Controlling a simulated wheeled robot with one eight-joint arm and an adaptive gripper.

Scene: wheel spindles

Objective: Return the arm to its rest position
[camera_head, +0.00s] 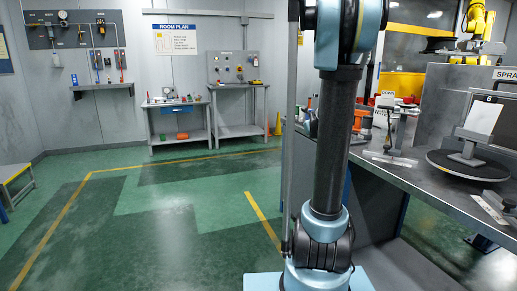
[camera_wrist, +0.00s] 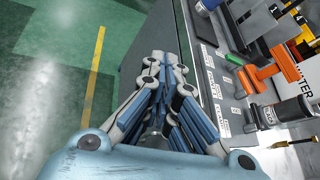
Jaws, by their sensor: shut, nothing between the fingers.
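My arm (camera_head: 336,140) stands nearly upright in the head view, its upper end running out of the top of the picture. My gripper (camera_wrist: 163,75) shows in the wrist view, with its blue-padded fingers drawn together and nothing between them. It hangs in front of the grey side of the workbench, apart from the things on it. The gripper is out of sight in the head view.
The grey workbench (camera_head: 425,180) at right carries a dark round turntable (camera_head: 467,166). The wrist view shows an orange tool (camera_wrist: 258,72) and a dark cylinder (camera_wrist: 292,112) on the bench. Green floor (camera_head: 150,225) at left is clear. Two small tables stand at the back wall.

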